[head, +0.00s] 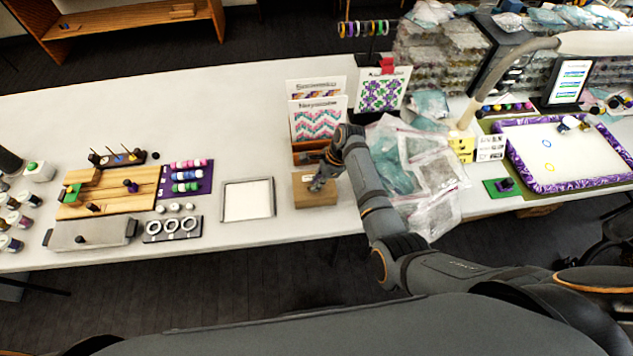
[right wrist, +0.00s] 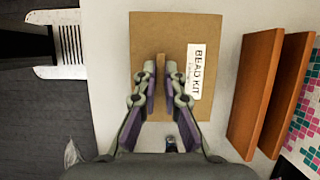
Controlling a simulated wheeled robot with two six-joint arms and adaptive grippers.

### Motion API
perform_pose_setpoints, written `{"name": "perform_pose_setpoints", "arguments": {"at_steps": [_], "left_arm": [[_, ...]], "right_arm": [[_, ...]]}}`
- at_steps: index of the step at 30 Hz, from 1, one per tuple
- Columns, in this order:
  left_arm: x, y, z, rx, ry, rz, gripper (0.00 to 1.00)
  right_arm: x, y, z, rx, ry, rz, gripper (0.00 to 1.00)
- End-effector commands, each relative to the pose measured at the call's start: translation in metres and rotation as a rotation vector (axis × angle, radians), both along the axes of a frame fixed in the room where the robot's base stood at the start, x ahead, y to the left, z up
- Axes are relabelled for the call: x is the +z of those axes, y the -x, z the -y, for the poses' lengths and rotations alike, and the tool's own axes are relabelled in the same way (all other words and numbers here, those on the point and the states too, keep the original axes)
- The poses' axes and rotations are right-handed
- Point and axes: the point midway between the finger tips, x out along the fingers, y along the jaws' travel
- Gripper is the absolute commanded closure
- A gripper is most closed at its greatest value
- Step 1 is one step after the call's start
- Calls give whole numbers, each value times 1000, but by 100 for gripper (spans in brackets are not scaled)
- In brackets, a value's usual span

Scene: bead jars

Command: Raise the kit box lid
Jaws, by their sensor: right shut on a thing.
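The kit box (head: 316,196) is a small brown cardboard-coloured box on the white table, below the pattern cards. In the right wrist view its flat brown lid (right wrist: 145,40) carries a white label reading "BEAD KIT" (right wrist: 195,72). A raised tan strip (right wrist: 161,78) stands along the middle of the lid. My right gripper (right wrist: 163,85) is above the lid and shut on this strip, one finger on each side. In the head view my right gripper (head: 320,182) partly covers the box. I cannot make out a gap under the lid. My left gripper is not in view.
Pattern cards in a wooden stand (head: 308,152) are close behind the box. Plastic bags (head: 415,170) lie to its right, beside my right arm. A grey-framed white tray (head: 247,199) lies to its left. Table between tray and box is clear.

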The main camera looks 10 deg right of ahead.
Motion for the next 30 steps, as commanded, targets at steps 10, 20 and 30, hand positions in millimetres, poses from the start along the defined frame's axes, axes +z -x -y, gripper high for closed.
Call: {"name": "perform_pose_setpoints", "arguments": {"at_steps": [10,20,30], "left_arm": [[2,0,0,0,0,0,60],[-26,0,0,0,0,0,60],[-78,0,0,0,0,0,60]], "right_arm": [[4,-4,0,1,-1,-50,100],[11,-17,0,1,0,-274,100],[16,-26,0,1,-2,-426,100]]}}
